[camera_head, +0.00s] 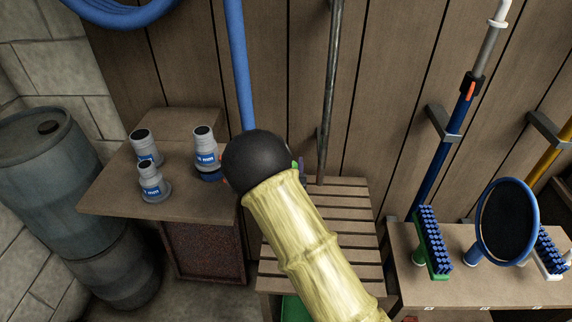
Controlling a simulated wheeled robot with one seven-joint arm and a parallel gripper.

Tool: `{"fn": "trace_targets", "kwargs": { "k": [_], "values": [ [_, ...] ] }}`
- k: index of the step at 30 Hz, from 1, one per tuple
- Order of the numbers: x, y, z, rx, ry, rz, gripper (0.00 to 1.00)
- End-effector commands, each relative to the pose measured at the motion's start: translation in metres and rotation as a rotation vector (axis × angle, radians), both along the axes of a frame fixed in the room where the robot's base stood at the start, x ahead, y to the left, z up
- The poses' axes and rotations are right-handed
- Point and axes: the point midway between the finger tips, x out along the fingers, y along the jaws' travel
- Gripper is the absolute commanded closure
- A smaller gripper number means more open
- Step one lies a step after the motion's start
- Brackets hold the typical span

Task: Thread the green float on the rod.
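A thin grey metal rod (331,85) stands upright against the plank wall, its lower end at the back of the slatted bench (345,212). My arm reaches up from the bottom and ends in a black rounded joint that hides most of what lies beyond it. A small green sliver (295,166) shows at this joint's right edge, just left of the rod's lower part; I cannot tell whether it is the green float. My gripper's fingers are hidden behind the joint, so whether they hold anything does not show.
Several grey fittings with blue labels (150,181) stand on the brown table (110,190) at left, beside a blue-grey barrel (45,165). A blue pole (239,60) rises behind my arm. Brushes (433,242) and a round blue-rimmed pad (506,222) occupy the right bench. Slats right of my arm are clear.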

Motion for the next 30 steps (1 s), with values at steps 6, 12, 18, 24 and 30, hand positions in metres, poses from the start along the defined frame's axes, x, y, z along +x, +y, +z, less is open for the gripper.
{"fn": "trace_targets", "kwargs": {
  "k": [6, 12, 18, 24, 30],
  "values": [
    [0.0, 0.0, -0.004, 0.0, -0.001, 0.0, 0.66],
    [0.0, 0.0, -0.003, 0.0, 0.0, 0.0, 0.66],
    [0.0, 0.0, -0.008, 0.0, 0.0, 0.0, 0.66],
    [0.0, 0.0, -0.014, 0.0, 0.0, 0.0, 0.66],
    [0.0, 0.0, -0.019, 0.0, 0.0, 0.0, 0.66]
  ]
}}
